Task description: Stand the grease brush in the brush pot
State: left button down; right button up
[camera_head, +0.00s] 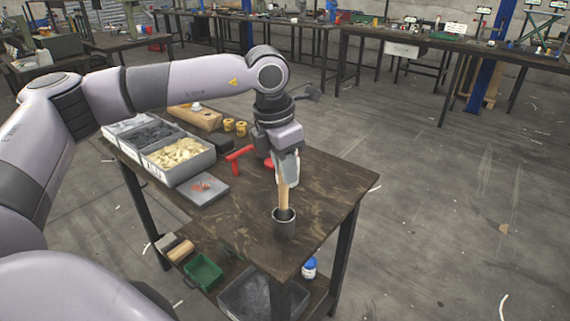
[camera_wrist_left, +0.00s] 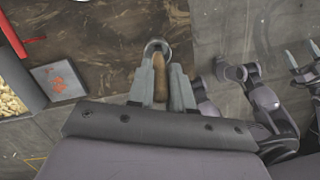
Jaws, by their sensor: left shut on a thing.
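My left gripper (camera_head: 286,172) is shut on the grease brush (camera_head: 283,197), gripping its upper part. The wooden part of the brush hangs nearly upright below the fingers. The dark grey brush pot (camera_head: 284,228) stands upright near the table's front right edge. The brush's lower end is at the pot's mouth and seems to dip inside; how deep is hidden. In the left wrist view the brush (camera_wrist_left: 158,78) lies between the fingers, with the pot's rim (camera_wrist_left: 157,46) just beyond. My right gripper (camera_wrist_left: 303,54) shows at that view's right edge, its fingers apart, away from the pot.
A green crate (camera_head: 203,271) sits on the lower shelf. The table right of the pot is clear.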

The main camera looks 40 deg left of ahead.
pick_arm(q)
jog(key=shift+f, duration=0.1)
jog(key=c, duration=0.9)
grip_release()
jog(key=shift+c, duration=0.2)
jog(key=r, duration=0.4)
jog(key=s+r, duration=0.1)
jog(key=r, duration=0.2)
jog(key=shift+a, duration=0.3)
